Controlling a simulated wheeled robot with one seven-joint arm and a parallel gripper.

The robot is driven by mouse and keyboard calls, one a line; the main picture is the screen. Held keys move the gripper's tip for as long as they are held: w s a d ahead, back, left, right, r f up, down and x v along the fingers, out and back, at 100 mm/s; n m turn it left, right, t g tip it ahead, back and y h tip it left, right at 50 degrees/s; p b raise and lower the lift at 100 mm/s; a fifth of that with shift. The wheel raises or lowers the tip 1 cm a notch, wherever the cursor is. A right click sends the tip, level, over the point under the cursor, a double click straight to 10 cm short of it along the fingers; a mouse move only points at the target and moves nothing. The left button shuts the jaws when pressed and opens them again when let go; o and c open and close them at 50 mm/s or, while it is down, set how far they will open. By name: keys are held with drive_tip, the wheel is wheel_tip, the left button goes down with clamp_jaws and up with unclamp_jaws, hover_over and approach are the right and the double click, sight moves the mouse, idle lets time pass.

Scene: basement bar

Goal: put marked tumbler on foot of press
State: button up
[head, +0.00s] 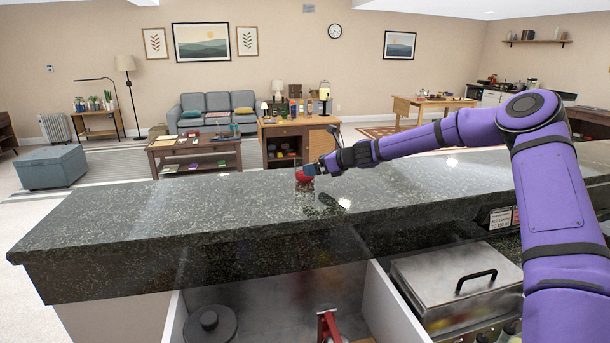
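A small tumbler-like thing (304,176) with a red upper part shows on the dark stone counter; below the red it looks clear, or that is a reflection. I cannot make out a mark on it. My gripper (312,169) reaches in from the right, with its fingertips at or right beside the red part. Whether the fingers are closed on it is too small to tell. A red metal frame (328,325) stands in the open bay below the counter, cut off by the bottom edge. It may be the press; its foot is out of view.
The counter top (180,215) is clear to the left. In the bay below are a dark round lid (210,326) and white walls. A steel lidded box (455,282) with a black handle stands to the right. A small sign (502,218) is on the counter's near side.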

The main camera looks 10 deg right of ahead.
drive_tip(key=shift+x, duration=2.3)
drive_tip(key=shift+w+r, duration=0.15)
drive_tip(key=c, duration=1.2)
drive_tip(key=shift+o, duration=0.2)
drive_tip(key=shift+r, duration=0.2)
